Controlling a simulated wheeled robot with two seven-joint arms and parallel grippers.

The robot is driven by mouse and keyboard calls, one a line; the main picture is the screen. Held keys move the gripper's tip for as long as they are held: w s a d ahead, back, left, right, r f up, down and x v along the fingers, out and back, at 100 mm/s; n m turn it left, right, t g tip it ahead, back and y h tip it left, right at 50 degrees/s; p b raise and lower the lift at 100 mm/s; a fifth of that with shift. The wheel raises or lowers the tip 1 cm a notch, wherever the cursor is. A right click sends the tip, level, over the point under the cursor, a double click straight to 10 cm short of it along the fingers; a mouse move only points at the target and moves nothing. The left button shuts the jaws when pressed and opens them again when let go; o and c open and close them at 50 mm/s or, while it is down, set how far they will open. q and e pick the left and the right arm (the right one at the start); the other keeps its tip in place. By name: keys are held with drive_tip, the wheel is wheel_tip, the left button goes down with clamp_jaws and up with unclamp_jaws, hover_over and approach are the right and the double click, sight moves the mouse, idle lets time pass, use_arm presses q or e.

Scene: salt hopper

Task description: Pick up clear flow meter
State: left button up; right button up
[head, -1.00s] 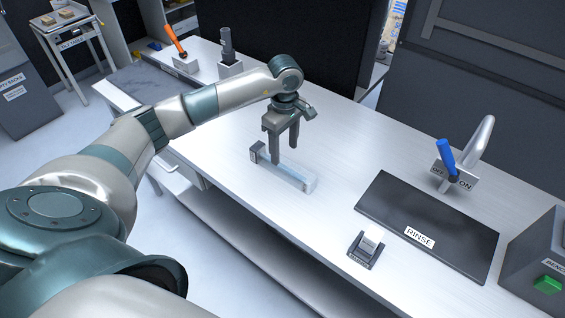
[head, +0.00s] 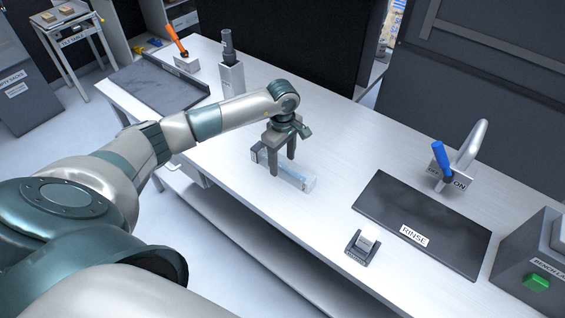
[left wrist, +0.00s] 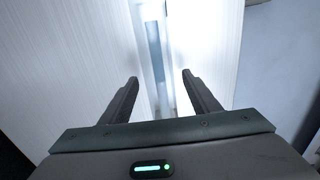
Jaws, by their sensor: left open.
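The clear flow meter (head: 295,176) is a see-through block with a bluish tube and a dark end. It lies on the white bench in the head view. My left gripper (head: 281,170) is open, pointing down, with its fingers on either side of the meter, partly hiding its dark end. In the left wrist view, the flow meter (left wrist: 156,55) runs lengthwise between the two open fingers (left wrist: 160,85) and looks pale and washed out. I cannot tell whether the fingers touch it. My right gripper is not in view.
A black mat labelled RINSE (head: 425,225) lies to the right, before a tap with a blue lever (head: 441,157). A small dark holder (head: 360,247) stands near the front edge. A dark tray (head: 160,88) and an orange-handled valve (head: 178,42) are at the back left.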

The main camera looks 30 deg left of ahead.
sight(285, 159)
use_arm(q)
drive_tip(key=shift+f, duration=0.75)
drive_tip(key=shift+c, duration=0.7)
drive_tip(key=shift+r, duration=0.1)
drive_tip(key=c, duration=1.2)
drive_tip(key=shift+r, duration=0.1)
drive_tip(key=shift+c, duration=0.2)
drive_tip(key=shift+w+r+b, duration=0.1)
drive_tip(key=shift+r+b, duration=0.4)
drive_tip(key=r+b, duration=0.2)
drive_tip(key=r, duration=0.1)
drive_tip(key=shift+w+d, duration=0.2)
drive_tip(key=shift+w, duration=0.2)
drive_tip(key=w+d+r+b, duration=0.3)
drive_tip(key=w+r+b, duration=0.2)
drive_tip(key=w, duration=0.5)
drive_tip(key=shift+d+r+b, duration=0.35)
drive_tip(key=shift+r, duration=0.55)
